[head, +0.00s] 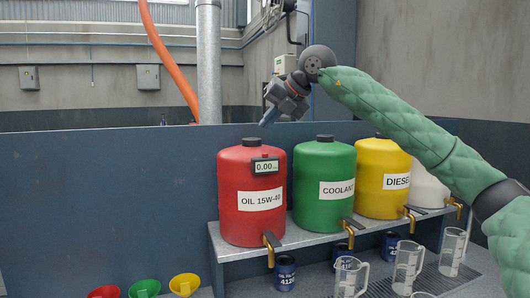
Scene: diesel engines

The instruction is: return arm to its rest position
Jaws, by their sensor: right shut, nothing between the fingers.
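My right arm (400,115), in a green quilted sleeve, comes in from the right edge and reaches up and to the left. My right gripper (266,118) hangs at its end, tilted down to the left. It is shut and empty, and it appears in front of the blue panel above the red oil container (250,205). My left gripper is not in view.
A green coolant container (323,160), a yellow diesel container (377,205) and a white one (428,190) stand on a metal shelf (300,240) with taps. Below are clear jugs (407,265) and blue filter cans (285,272). Coloured funnels (145,288) sit lower left.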

